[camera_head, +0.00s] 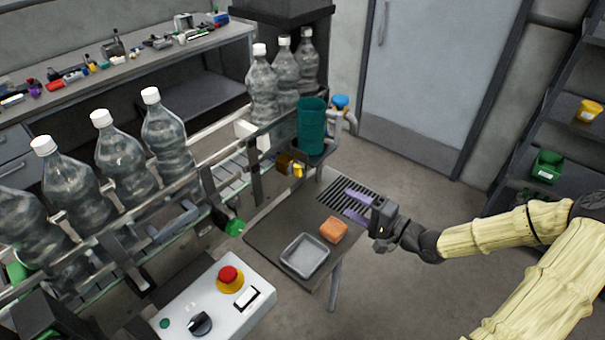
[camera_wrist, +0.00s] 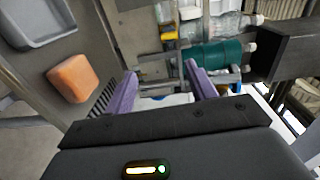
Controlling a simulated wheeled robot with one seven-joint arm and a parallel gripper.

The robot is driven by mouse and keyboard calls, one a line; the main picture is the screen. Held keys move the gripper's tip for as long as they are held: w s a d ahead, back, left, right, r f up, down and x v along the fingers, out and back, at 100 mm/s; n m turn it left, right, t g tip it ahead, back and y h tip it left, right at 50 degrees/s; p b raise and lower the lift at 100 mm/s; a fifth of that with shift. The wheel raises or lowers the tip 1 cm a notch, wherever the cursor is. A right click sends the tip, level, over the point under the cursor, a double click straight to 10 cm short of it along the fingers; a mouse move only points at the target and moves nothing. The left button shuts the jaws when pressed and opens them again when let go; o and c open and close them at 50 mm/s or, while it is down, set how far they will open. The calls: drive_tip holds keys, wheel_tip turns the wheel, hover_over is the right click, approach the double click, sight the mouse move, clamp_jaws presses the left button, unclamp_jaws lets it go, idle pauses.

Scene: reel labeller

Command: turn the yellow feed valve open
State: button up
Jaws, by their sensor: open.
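A small yellow part (camera_head: 298,170), which looks like the feed valve, sits low on the machine's side beside the teal cylinder (camera_head: 311,127). In the wrist view a yellow part (camera_wrist: 168,35) shows beyond my fingertips, near the teal cylinder (camera_wrist: 215,54). Its handle angle is too small to tell. My gripper (camera_head: 352,203) is open and empty, with purple fingers pointing left over the dark grated side table. In the wrist view the gripper (camera_wrist: 160,70) is apart from the yellow part, which lies ahead of the gap between the fingers.
The side table (camera_head: 267,237) holds an orange sponge-like block (camera_head: 334,230) and a grey tray (camera_head: 304,256). A blue knob (camera_head: 340,101) sits on pipes behind the cylinder. A control box (camera_head: 205,300) with a red button stands in front. Several bottles line the conveyor.

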sight(300, 173)
drive_tip(key=shift+r, duration=0.5)
drive_tip(key=p+x, duration=0.1)
drive_tip(key=x, duration=0.4)
drive_tip(key=p+x, duration=0.2)
drive_tip(key=x, duration=0.3)
drive_tip(key=p+x, duration=0.2)
drive_tip(key=x, duration=0.4)
drive_tip(key=shift+r, duration=0.4)
drive_tip(key=shift+w+a+f, duration=0.15)
drive_tip(key=shift+w+a, duration=0.2)
drive_tip(key=shift+a, duration=0.2)
drive_tip(key=c, duration=1)
